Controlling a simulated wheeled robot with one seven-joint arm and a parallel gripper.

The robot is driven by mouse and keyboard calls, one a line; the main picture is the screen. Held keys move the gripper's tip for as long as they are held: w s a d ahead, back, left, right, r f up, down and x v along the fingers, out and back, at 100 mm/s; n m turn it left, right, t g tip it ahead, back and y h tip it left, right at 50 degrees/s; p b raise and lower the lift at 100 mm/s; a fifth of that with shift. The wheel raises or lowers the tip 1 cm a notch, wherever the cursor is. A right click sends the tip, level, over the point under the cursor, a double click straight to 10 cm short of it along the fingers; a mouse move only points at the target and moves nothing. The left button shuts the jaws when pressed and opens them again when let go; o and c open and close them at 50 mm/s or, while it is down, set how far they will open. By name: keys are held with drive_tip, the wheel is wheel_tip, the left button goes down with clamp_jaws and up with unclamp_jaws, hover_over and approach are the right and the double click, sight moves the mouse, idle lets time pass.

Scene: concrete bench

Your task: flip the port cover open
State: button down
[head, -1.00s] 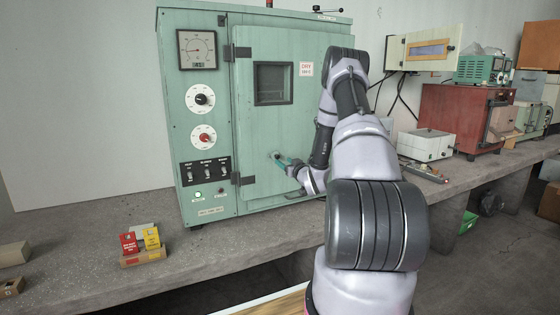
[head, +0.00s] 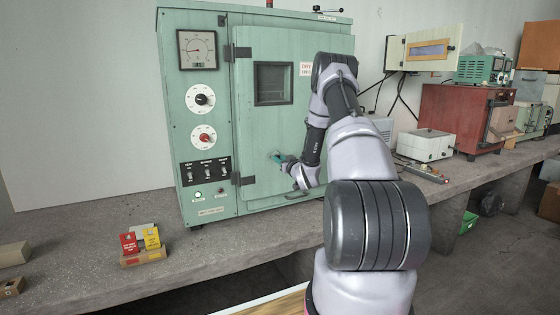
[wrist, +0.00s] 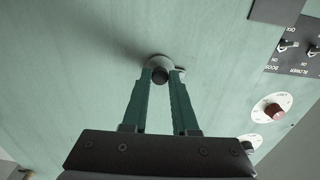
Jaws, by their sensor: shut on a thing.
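The port cover (wrist: 160,60) is a small, pale round metal piece with a dark knob (wrist: 160,75), on the green face of the oven door (head: 262,130). My gripper (wrist: 162,72) has its two teal fingers closed on the dark knob at the cover. The cover's far edge shows beyond the fingertips, with a small pale tab at its right. In the head view my gripper (head: 276,156) is against the lower middle of the door. There the cover is too small and mostly hidden by the fingers, and I cannot tell its angle.
The oven's left panel holds a gauge (head: 197,49), two dials and a row of switches (head: 207,172). A small window (head: 273,83) is above my gripper. Red and yellow cards (head: 129,243) stand on the concrete bench (head: 90,285). A white box (head: 426,144) is at right.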

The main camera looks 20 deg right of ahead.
drive_tip(key=shift+r+n, duration=0.2)
drive_tip(key=shift+n, duration=0.65)
drive_tip(key=shift+r+n, duration=0.2)
drive_tip(key=shift+n, duration=0.65)
drive_tip(key=c, duration=0.7)
unclamp_jaws()
drive_tip(key=shift+s, duration=0.1)
drive_tip(key=s, duration=1)
drive_tip(key=shift+s+d, duration=0.15)
drive_tip(key=shift+s, duration=0.2)
